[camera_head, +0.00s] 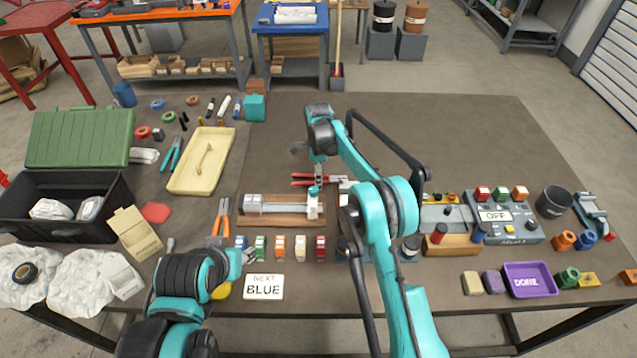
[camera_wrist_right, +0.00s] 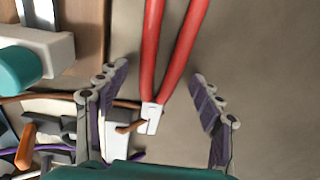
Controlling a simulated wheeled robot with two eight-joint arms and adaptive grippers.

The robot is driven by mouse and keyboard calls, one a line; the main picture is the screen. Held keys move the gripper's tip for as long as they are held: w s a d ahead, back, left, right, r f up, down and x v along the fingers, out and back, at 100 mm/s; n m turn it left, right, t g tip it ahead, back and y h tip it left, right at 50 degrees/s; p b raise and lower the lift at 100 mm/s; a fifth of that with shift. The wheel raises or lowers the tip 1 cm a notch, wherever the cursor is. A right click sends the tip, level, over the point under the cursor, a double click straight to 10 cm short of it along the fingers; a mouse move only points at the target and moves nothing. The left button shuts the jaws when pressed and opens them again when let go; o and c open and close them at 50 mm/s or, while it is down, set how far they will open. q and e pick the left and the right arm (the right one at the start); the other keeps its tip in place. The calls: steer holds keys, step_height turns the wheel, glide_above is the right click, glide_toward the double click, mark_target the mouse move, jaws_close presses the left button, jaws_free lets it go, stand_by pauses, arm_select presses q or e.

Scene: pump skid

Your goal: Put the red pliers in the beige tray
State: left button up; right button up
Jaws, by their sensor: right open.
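The red pliers (camera_head: 301,183) lie on the dark table top near its middle, just behind a wooden board with a vise-like fixture. The beige tray (camera_head: 183,180) is left of the pliers, holding a beige handle-like piece. My left gripper (camera_head: 240,262) is low at front left, its fingers unclear.
The wooden board with fixture (camera_head: 275,220) stands in front of the pliers. Teal-handled pliers (camera_head: 172,153) lie left of the tray, orange-handled pliers (camera_head: 221,215) in front. A teal block (camera_head: 254,108) stands behind. The table behind right of my right arm is clear.

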steer(key=shift+r, duration=0.1)
steer(key=shift+c, duration=0.4)
jaws_close()
